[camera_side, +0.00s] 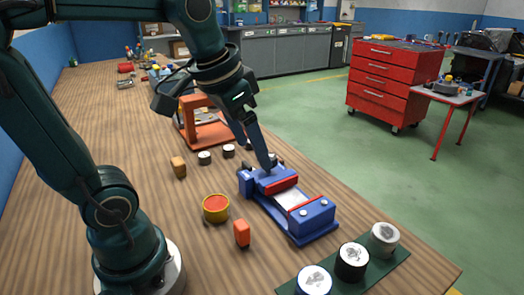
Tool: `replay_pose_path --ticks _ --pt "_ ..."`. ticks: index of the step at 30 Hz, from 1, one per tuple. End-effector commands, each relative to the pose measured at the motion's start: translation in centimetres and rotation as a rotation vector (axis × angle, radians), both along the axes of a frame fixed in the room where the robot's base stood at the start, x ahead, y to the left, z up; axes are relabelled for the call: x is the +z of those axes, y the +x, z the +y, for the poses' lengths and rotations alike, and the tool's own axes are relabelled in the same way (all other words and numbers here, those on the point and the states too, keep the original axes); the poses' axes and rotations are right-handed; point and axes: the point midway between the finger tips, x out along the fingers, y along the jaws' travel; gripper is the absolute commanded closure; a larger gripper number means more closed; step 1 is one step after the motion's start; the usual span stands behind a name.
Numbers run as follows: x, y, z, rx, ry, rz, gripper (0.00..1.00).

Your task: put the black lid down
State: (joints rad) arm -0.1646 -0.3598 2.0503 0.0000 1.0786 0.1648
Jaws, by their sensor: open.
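A small dark shape shows beside the fingertips, too small to identify. I cannot pick out a black lid for sure. A black can with a white marked top (351,262) stands between a blue can (314,282) and a grey can (384,238) on a dark green strip (402,254) at the front right.
Two small black cylinders with pale tops (204,158) (229,151) stand left of my gripper, near an orange frame (207,133). The table's right edge is close.

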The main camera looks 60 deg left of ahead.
Motion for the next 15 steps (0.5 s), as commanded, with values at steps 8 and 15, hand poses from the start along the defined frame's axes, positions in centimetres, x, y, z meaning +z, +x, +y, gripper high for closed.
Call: replay_pose_path --ticks 8,15 --pt "-3.1 -5.2 -3.2 -0.016 -0.048 -0.11 0.16" --pt "-4.0 -6.1 -3.6 -0.015 -0.06 -0.126 0.16"
